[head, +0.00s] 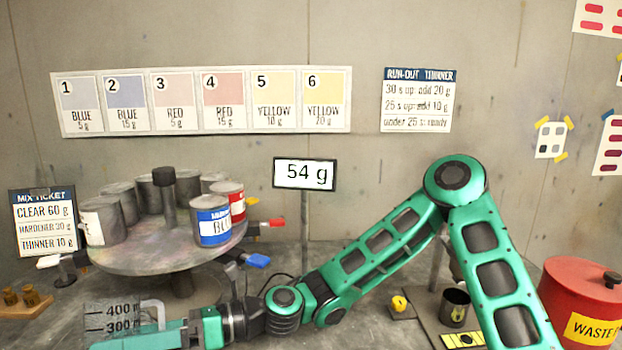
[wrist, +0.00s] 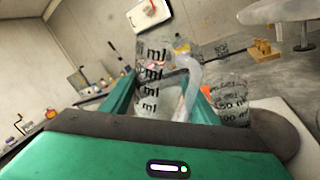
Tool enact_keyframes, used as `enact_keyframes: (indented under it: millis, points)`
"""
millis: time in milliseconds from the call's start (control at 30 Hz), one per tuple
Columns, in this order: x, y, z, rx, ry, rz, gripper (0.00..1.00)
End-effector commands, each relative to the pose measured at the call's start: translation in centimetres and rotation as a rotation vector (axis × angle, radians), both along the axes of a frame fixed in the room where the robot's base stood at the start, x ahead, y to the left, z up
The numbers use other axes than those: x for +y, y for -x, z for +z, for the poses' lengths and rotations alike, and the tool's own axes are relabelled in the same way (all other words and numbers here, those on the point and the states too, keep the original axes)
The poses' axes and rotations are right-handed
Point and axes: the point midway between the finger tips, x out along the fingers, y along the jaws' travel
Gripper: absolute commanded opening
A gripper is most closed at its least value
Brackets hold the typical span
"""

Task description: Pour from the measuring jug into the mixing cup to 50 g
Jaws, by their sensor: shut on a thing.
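The clear measuring jug (wrist: 152,75) has black ml marks and a pale handle (wrist: 190,88). My gripper (wrist: 165,100) is shut on it, with a green finger on either side. In the head view the jug (head: 122,318) shows at the bottom left, its 400 and 300 marks about level; its lower part is out of frame. The clear mixing cup (wrist: 232,88) stands just right of the jug in the wrist view, on a pale surface. It is not visible in the head view. No stream of liquid shows, and the levels are unclear. The display (head: 305,174) reads 54 g.
A round turntable (head: 165,252) with several cans and coloured handles stands at the left, behind the jug. A mix ticket (head: 43,222) stands left of it. A red waste bin (head: 580,300) is at the far right. A small dark cup (head: 455,305) stands behind my arm.

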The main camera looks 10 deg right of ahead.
Motion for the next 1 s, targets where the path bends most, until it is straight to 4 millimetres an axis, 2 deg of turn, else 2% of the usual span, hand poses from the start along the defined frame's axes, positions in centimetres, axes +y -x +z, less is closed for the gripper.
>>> enact_keyframes:
  millis: [367,700,1000]
  points:
    - [0.0,0.1,-0.1,-0.047,-0.006,0.000,0.28]
    - [-0.1,0.6,-1.4,-0.300,-0.039,0.000,0.28]
    - [-0.1,0.6,-1.5,-0.320,-0.042,0.000,0.28]
